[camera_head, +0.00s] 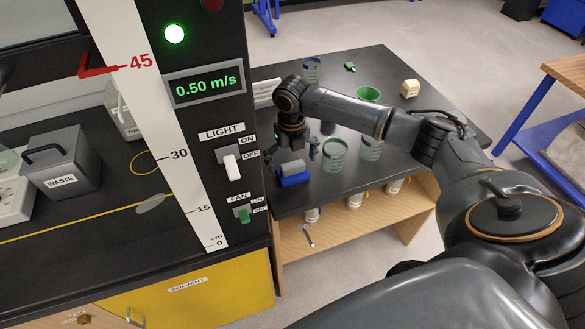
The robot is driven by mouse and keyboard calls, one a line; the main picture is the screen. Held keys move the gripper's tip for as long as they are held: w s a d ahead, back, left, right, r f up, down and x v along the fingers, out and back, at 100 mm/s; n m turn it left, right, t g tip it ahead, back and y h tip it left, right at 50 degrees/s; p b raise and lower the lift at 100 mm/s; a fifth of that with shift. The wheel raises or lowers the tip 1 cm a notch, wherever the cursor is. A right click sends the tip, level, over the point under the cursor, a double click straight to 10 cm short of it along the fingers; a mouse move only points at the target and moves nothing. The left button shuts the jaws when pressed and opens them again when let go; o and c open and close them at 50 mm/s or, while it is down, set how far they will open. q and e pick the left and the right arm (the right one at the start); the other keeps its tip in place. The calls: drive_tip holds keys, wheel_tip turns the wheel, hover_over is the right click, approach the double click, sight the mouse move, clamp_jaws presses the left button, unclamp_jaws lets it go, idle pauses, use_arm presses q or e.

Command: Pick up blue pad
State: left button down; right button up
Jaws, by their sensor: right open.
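The blue pad (293,179) lies on the dark side table (420,130), close to its front left edge. A grey block-like part sits on top of the blue; I cannot tell if it is one piece with it. My right gripper (294,158) points down just above and behind the pad. It is open, with its fingers spread and nothing visible between them. Whether a finger touches the pad is unclear. My left gripper is not in view.
Green-marked beakers (334,154) stand close to the right of the pad. A green cup (368,94) and a cream block (410,88) are further back. The black cabinet with its fan switch (243,214) rises directly left. Small jars (355,200) stand on the shelf below.

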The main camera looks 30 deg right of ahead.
sight(292, 162)
drive_tip(key=shift+d+f, duration=0.1)
drive_tip(key=shift+f, duration=0.8)
drive_tip(key=c, duration=1.4)
drive_tip(key=shift+r, duration=0.15)
drive_tip(key=shift+w+r, duration=0.15)
drive_tip(key=shift+r, duration=0.2)
wheel_tip(292, 162, up, 9)
drive_tip(key=shift+r+b, duration=0.1)
drive_tip(key=shift+b, duration=0.95)
